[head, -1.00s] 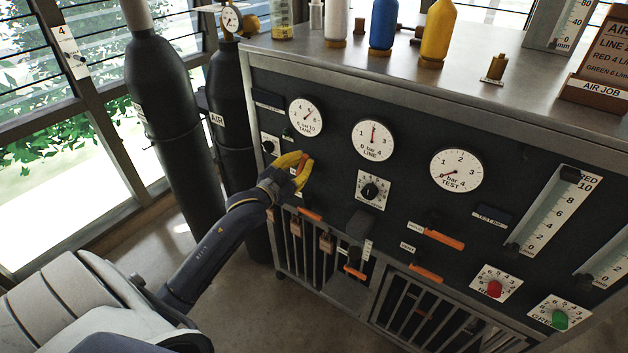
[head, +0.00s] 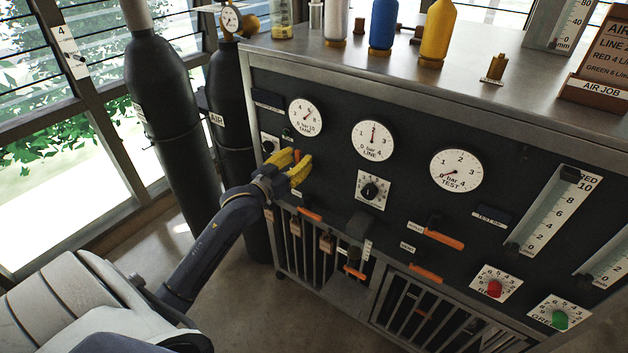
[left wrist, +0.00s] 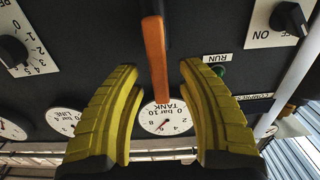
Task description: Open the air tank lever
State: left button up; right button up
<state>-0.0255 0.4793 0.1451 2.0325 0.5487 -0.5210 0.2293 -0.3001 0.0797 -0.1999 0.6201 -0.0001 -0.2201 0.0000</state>
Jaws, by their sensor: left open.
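An orange lever (left wrist: 156,55) sits on the dark panel just below the TANK gauge (head: 306,117). The left wrist view shows the panel upside down, and there the lever lies along the line toward the TANK gauge (left wrist: 166,117), so it points up. My left gripper (head: 300,160), with yellow fingers, is at the panel below that gauge. In the left wrist view the fingers (left wrist: 159,68) are open, one on each side of the lever, with gaps between. In the head view the fingers hide most of the lever. My right gripper is not in view.
Other orange handles (head: 443,239) sit lower on the panel. A LINE gauge (head: 373,140) and a black knob (head: 370,191) are to the right. A black AIR cylinder (head: 226,95) stands close on the left. Bottles (head: 437,35) stand on the bench top.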

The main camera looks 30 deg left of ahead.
pick_arm(q)
jog(key=shift+s, duration=0.1)
jog(key=s, duration=0.7)
jog(key=shift+a, duration=0.15)
dwell(0.4)
jog(key=s, duration=1.2)
jog(key=shift+a, duration=0.3)
